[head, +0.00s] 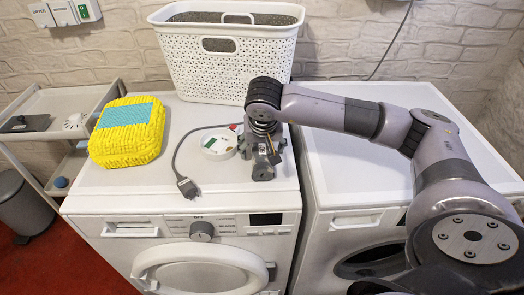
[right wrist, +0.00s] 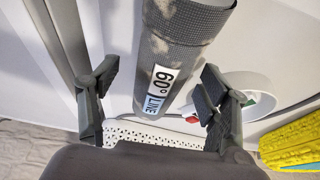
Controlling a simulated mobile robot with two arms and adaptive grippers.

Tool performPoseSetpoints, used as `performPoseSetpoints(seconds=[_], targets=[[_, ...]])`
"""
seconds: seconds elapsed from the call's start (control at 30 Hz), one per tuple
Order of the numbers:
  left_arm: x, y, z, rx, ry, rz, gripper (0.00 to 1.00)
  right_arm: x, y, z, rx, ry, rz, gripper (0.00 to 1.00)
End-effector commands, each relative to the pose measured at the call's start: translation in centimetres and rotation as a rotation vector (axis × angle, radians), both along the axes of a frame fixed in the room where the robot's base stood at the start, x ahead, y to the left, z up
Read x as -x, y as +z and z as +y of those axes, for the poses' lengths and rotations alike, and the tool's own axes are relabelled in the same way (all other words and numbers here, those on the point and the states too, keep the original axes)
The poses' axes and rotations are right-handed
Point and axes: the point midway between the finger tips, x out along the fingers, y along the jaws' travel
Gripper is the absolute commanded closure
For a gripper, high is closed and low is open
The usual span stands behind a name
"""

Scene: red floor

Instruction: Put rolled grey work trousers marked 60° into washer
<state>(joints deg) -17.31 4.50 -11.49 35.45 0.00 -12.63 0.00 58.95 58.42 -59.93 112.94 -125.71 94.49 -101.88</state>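The rolled grey work trousers (right wrist: 172,60) show in the right wrist view as a grey cylinder over a white top, with a white label reading "60° LINE". My right gripper (right wrist: 155,105) has its fingers spread, one on each side of the roll, with gaps to both. In the head view my right gripper (head: 262,172) is low over the left machine's top, and I cannot clearly make out the roll there. The left machine, apparently the washer (head: 110,205), has a knob, a display and a round white door (head: 200,270) that looks shut. My left gripper is out of view.
A white perforated basket (head: 175,55) stands at the back. A yellow bundle with a blue band (head: 128,130), a cable with a plug (head: 187,187) and a round white item (head: 215,145) lie on the left machine. A second white machine (head: 335,175) adjoins it. A cart (head: 60,105) stands left.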

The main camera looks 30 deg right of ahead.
Motion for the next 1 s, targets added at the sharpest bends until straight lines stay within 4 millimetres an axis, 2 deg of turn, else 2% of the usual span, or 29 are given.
performPoseSetpoints(seconds=[0.07,0.9,1.0], targets=[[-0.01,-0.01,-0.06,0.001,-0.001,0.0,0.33,0.0,0.02,0.02,0.0,0.0,0.0,0.36],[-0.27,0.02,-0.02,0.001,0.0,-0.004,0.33,-0.03,0.13,0.01,-0.001,-0.001,-0.002,0.92],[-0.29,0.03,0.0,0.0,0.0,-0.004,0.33,-0.03,0.13,0.01,-0.001,-0.001,-0.002,0.95]])
